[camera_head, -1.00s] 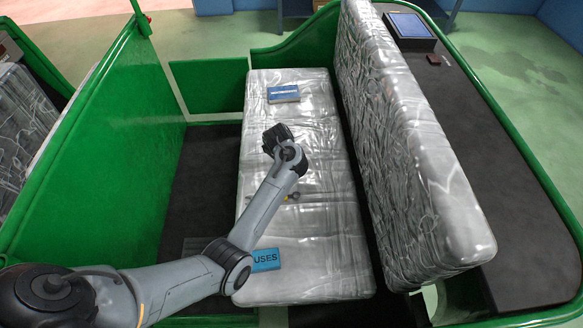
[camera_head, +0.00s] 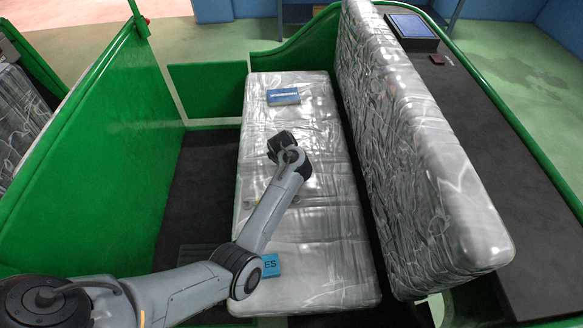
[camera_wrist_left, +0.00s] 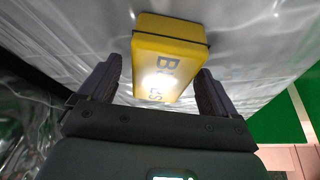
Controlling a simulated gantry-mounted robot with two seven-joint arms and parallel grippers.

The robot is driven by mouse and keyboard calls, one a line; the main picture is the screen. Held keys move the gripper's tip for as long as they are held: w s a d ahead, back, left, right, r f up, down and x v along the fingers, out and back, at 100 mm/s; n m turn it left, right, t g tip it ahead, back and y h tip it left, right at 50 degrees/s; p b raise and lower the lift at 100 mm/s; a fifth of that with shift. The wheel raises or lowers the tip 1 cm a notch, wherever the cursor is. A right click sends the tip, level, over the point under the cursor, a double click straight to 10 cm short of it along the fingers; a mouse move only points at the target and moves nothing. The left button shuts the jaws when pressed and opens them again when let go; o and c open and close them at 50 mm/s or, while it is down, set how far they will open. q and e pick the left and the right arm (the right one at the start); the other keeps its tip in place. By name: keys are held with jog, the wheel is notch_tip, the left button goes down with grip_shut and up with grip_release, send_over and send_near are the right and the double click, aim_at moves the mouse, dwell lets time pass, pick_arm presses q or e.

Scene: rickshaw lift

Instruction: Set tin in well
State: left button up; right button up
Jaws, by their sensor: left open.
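In the left wrist view my left gripper (camera_wrist_left: 159,70) is open, with a finger on each side of the tin's near part. I cannot tell whether the fingers touch it. In the head view my left arm hides the yellow tin and most of the gripper. A blue tin (camera_head: 271,265) ending in "ES" lies at the near end of the seat, partly behind my arm. No well can be clearly made out. My right gripper is out of view.
Another blue box (camera_head: 283,96) lies at the seat's far end. The tall silvery backrest (camera_head: 410,150) stands along the right of the seat. A green panel (camera_head: 105,150) rises at the left. A dark shelf (camera_head: 500,170) behind the backrest holds a blue-topped case (camera_head: 411,27).

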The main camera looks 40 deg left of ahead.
pick_arm(q)
jog(key=shift+f, duration=0.3)
dwell(0.4)
jog(key=shift+c, duration=0.3)
jog(key=c, duration=1.2)
jog(key=shift+o, duration=0.2)
jog(key=shift+r, duration=0.25)
